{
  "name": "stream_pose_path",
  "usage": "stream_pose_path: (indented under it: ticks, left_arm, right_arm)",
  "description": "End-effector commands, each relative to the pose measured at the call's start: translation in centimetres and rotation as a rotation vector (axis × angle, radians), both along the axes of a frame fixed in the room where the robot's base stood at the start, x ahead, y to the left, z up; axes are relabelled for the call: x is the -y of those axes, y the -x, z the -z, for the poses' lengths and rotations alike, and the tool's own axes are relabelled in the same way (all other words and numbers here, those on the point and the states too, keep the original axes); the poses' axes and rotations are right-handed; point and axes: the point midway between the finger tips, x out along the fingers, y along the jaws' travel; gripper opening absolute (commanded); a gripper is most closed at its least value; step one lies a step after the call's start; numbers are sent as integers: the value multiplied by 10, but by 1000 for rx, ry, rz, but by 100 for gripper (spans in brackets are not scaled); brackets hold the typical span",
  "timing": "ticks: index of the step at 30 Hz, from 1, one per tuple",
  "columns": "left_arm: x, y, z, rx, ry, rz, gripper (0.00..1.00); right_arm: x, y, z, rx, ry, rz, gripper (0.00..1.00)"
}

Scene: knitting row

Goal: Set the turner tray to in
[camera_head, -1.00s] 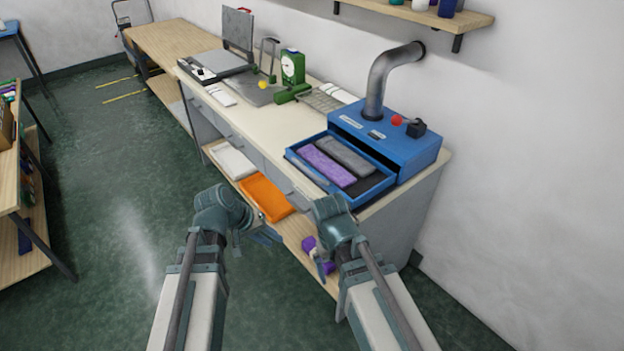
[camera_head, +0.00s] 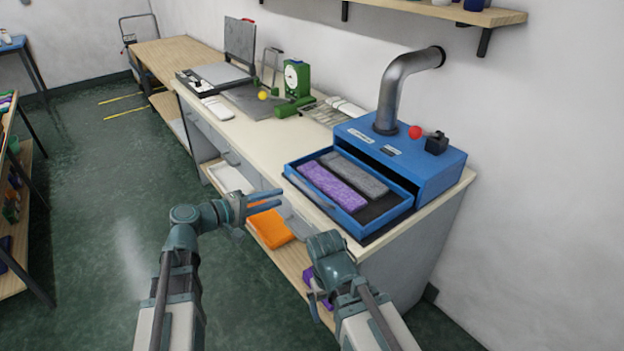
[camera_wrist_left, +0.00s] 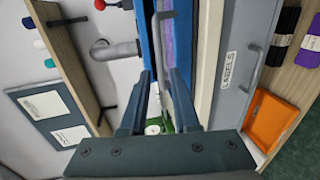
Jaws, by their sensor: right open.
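The blue turner tray (camera_head: 318,203) sticks out from the blue turner box (camera_head: 440,174) on the bench. It holds a purple knitted strip (camera_head: 333,186) and a grey one (camera_head: 358,173). In the left wrist view a grey bar handle (camera_wrist_left: 158,60) lies along the blue tray front (camera_wrist_left: 154,25), ahead of my fingers. My left gripper (camera_head: 281,199) is open and empty, its fingers pointing right, left of the tray front and apart from it. It also shows in the left wrist view (camera_wrist_left: 158,78). My right gripper (camera_head: 320,302) is open, low in front of the bench.
A metal pipe (camera_head: 392,95) rises from the box; a red knob (camera_head: 415,132) is on top. A green dial scale (camera_head: 295,85) stands further back. Below the bench top are grey drawers and a shelf with an orange tray (camera_head: 270,228). A wall shelf (camera_head: 440,12) hangs above.

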Motion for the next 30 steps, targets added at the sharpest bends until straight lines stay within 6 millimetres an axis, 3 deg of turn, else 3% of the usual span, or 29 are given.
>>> stream_pose_path:
  ticks: [10, 22, 30]
  left_arm:
    - [8, -7, 3, 0, 2, 2, 30]
    - [70, -52, 20, 0, 1, 4, 30]
    - [100, -74, 27, 0, 1, 2, 30]
  right_arm:
    - [0, 0, 3, 0, 0, 0, 100]
    - [0, 0, 20, 0, 0, -1, 100]
    - [0, 0, 27, 0, 0, -1, 100]
